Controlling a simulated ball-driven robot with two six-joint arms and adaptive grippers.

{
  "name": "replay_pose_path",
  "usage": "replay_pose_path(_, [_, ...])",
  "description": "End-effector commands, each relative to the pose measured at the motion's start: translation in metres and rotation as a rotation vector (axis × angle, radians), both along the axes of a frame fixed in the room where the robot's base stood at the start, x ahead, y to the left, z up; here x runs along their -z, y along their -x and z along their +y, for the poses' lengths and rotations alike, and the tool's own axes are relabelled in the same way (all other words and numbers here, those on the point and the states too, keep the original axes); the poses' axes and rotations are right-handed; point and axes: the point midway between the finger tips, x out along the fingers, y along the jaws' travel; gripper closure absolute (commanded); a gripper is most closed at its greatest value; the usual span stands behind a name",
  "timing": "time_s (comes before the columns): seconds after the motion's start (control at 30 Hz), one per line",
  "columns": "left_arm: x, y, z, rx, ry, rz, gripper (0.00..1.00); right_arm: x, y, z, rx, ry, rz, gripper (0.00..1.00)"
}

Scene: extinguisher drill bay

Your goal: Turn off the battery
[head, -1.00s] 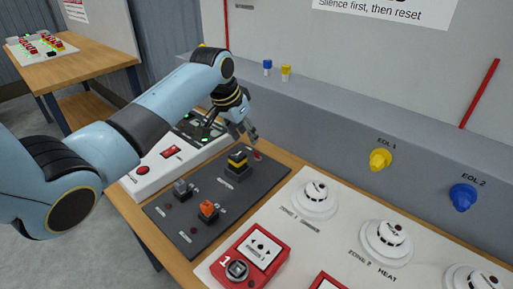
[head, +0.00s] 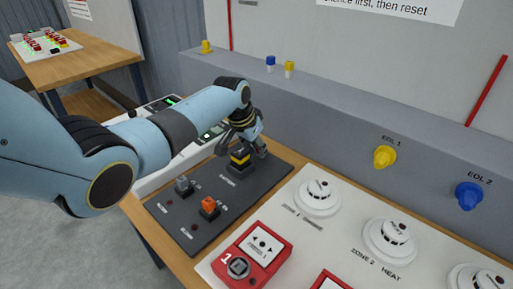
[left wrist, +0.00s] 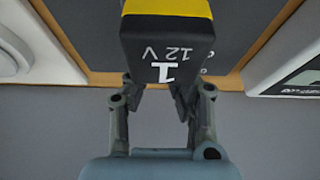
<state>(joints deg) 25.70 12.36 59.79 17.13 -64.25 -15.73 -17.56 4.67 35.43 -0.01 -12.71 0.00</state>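The battery block (head: 240,159), black with a yellow band, stands on the dark panel (head: 180,222) in the head view. In the left wrist view the black and yellow block (left wrist: 166,45) fills the top middle and carries "1" and "12 V" marks. My left gripper (head: 250,142) is just above and behind the block in the head view. In the left wrist view its two fingers (left wrist: 160,95) stand apart with a gap between them, their tips partly hidden by the block. I cannot tell whether they touch it. My right gripper is not in view.
An orange switch (head: 209,206) and a grey switch (head: 183,186) sit on the same panel. A red call point (head: 255,255) and white detectors (head: 318,198) are on the white board at the right. A grey ledge (head: 330,125) runs behind the bench.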

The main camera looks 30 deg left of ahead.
Motion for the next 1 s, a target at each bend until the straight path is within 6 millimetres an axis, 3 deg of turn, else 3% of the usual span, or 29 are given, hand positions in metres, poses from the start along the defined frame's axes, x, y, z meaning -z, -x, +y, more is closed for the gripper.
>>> replay_pose_path(0.03, [0.000, 0.000, 0.000, 0.000, 0.000, 0.000, 0.88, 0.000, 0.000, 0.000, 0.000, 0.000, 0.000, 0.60])
replay_pose_path(0.13, [0.000, 0.000, 0.000, 0.000, 0.000, 0.000, 1.00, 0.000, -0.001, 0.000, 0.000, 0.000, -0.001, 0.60])
replay_pose_path(0.67, [-0.001, -0.005, -0.001, 0.000, -0.012, 0.090, 1.00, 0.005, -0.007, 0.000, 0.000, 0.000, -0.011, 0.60])
replay_pose_path(1.0, [0.002, -0.017, -0.003, 0.000, -0.045, 0.325, 1.00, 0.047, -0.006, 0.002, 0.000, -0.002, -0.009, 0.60])
